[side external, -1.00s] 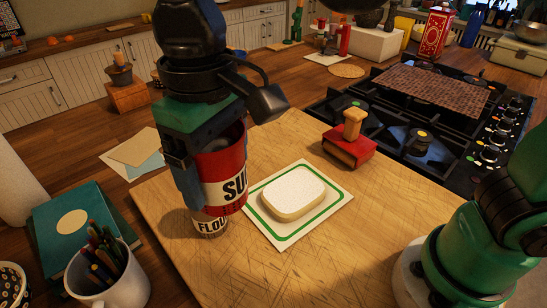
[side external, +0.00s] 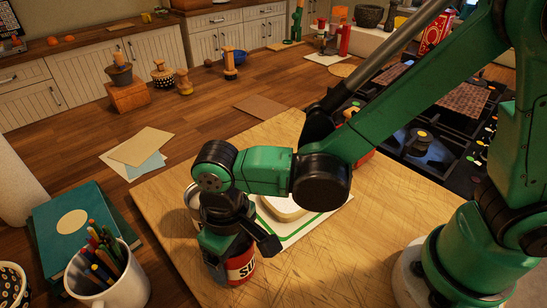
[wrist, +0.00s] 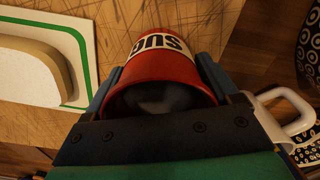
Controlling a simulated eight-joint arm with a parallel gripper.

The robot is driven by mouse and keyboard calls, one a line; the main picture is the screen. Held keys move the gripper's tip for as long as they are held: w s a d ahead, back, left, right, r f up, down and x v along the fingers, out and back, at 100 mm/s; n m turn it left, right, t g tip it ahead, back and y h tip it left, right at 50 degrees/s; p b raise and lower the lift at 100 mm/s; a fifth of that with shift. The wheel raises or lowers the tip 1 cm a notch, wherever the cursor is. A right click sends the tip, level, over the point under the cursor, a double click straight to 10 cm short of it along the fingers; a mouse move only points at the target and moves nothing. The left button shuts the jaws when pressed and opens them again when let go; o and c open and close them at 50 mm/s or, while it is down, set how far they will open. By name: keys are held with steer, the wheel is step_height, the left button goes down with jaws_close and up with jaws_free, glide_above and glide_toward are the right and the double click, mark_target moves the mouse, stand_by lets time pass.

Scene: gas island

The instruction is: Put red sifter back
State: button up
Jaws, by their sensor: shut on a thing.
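A can with a pale metal rim (side external: 191,197), likely the flour can, stands just behind and is mostly hidden by my wrist.
A white slab (side external: 283,208) on a green-bordered card lies right of my gripper, partly hidden by my arm. A white mug of pencils (side external: 110,280) and teal books (side external: 70,228) stand left. The stove (side external: 432,150) is at the right. The board's front right is clear.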

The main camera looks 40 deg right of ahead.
steer(key=shift+f, duration=0.45)
steer(key=o, duration=1)
steer(key=shift+f, duration=0.15)
step_height(320, 180, up, 12)
steer(key=shift+f, duration=0.1)
steer(key=shift+w+d+r, duration=0.1)
steer(key=shift+d+r, duration=0.15)
steer(key=shift+d, duration=0.05)
steer(key=d+m+t, duration=0.1)
steer(key=d+t, duration=0.1)
steer(key=d, duration=0.4)
steer(key=w+d+m+t, duration=0.1)
steer(key=d+t, duration=0.1)
steer(key=d, duration=0.5)
steer(key=d+m+t, duration=0.1)
steer(key=d+t, duration=0.2)
steer(key=d, duration=0.3)
steer(key=shift+w+d+f+m, duration=0.15)
steer(key=shift+w+f+m, duration=0.05)
steer(key=shift+w+m, duration=0.2)
